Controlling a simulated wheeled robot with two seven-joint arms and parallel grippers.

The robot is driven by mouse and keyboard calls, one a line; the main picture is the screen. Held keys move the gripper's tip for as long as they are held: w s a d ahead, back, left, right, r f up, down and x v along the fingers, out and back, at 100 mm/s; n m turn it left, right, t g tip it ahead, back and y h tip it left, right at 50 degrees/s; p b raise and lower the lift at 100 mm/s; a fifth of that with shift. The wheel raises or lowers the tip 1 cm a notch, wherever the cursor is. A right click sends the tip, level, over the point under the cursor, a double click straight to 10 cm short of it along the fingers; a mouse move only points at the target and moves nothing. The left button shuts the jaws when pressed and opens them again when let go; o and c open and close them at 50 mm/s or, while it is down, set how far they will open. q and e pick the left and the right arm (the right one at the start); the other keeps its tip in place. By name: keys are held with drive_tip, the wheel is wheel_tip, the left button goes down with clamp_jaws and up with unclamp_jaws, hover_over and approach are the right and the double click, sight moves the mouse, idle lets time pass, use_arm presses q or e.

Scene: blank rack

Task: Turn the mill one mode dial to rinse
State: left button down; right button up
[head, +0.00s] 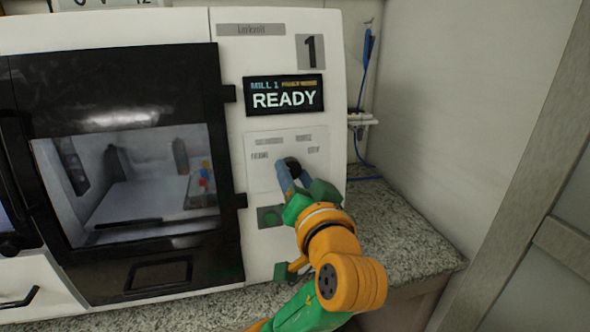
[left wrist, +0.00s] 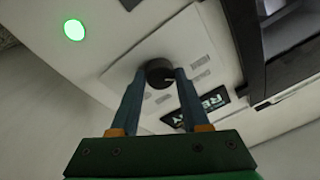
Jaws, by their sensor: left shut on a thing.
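The mill one machine (head: 225,20) is white, with a "1" label and a lit display (head: 284,95) reading "MILL 1" and "READY". Its dark round mode dial (head: 293,164) sits on a pale panel (head: 262,181) below the display, with small labels around it that are too blurred to read surely. My left gripper (head: 286,172) reaches up to the dial from the lower right. In the left wrist view the two blue fingers (left wrist: 158,85) are shut on the sides of the dial (left wrist: 159,68). The dial's pointer is hard to make out. My right gripper is not in view.
A dark-framed window door (head: 125,235) fills the machine's left side. A green button (head: 270,216) lies below the dial panel and glows in the left wrist view (left wrist: 74,30). A speckled counter (head: 405,235) and a bare wall stand at right, with a blue cable (head: 364,65).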

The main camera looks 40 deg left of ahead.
use_arm(q)
drive_tip(key=shift+r+m+p, duration=0.2)
drive_tip(key=shift+m+p, duration=0.15)
drive_tip(key=shift+m, duration=0.15)
drive_tip(key=m+h+p, duration=0.1)
drive_tip(key=m+p, duration=0.5)
drive_tip(key=p, duration=0.1)
drive_tip(key=m+t+h+p, duration=0.1)
drive_tip(key=m+p, duration=0.6)
drive_tip(key=p, duration=0.1)
drive_tip(key=shift+s+a+r, duration=0.1)
drive_tip(key=shift+s+r, duration=0.05)
drive_tip(key=shift+f+m+h+p, duration=0.2)
drive_tip(key=shift+m+h+p, duration=0.1)
drive_tip(key=shift+m+p, duration=0.6)
drive_tip(key=shift+c, duration=2)
unclamp_jaws()
